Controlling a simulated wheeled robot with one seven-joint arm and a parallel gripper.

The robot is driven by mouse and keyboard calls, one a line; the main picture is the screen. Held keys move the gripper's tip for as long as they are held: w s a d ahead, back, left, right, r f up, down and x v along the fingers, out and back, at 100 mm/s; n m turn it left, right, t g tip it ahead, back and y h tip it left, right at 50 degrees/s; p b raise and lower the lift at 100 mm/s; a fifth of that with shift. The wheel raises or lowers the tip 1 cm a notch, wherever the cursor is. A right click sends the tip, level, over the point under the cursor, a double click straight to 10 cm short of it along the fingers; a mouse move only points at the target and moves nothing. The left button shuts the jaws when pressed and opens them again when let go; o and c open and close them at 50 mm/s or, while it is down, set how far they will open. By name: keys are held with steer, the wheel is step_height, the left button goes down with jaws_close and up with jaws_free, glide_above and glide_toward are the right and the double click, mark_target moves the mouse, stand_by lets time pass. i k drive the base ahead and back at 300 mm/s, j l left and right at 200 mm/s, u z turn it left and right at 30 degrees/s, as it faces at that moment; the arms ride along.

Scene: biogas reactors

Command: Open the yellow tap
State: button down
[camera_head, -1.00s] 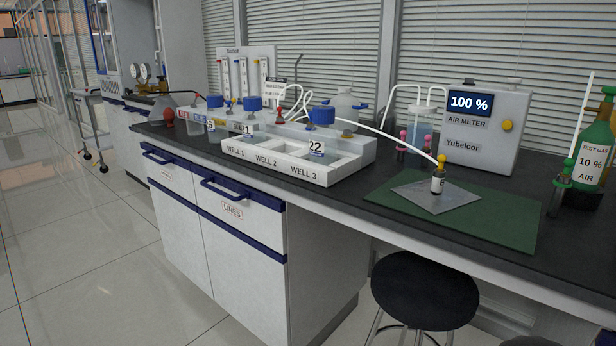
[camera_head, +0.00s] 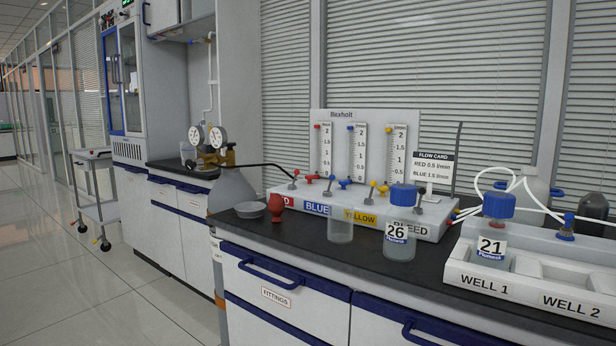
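A white flow panel (camera_head: 410,217) stands on the dark bench, with RED, BLUE, YELLOW and BLEED labels along its front. The yellow label (camera_head: 360,217) is partly beside a bottle marked 26 (camera_head: 400,228). A small yellow tap handle (camera_head: 383,189) sits on top of the panel behind that label, just left of the bottle's blue cap. Its handle is too small to tell its setting. A blue tap (camera_head: 345,184) and red taps (camera_head: 311,179) are farther left. My gripper is not in view.
A clear empty-looking cup (camera_head: 340,224), a red bulb (camera_head: 275,208) and a grey dish (camera_head: 250,210) stand near the panel. A white well rack (camera_head: 530,285) with bottle 21 (camera_head: 493,240) is at right. Open floor (camera_head: 120,290) lies at left.

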mark_target(372, 184)
steer(key=i+j, duration=0.2)
steer(key=j, duration=0.2)
steer(key=i+j, duration=0.2)
steer(key=j, duration=0.15)
steer(key=i+j, duration=0.2)
steer(key=j, duration=0.2)
steer(key=i+j, duration=0.2)
steer(key=j, duration=0.2)
steer(key=i+j, duration=0.15)
steer(key=j, duration=0.2)
steer(key=i+j, duration=0.2)
steer(key=j, duration=0.2)
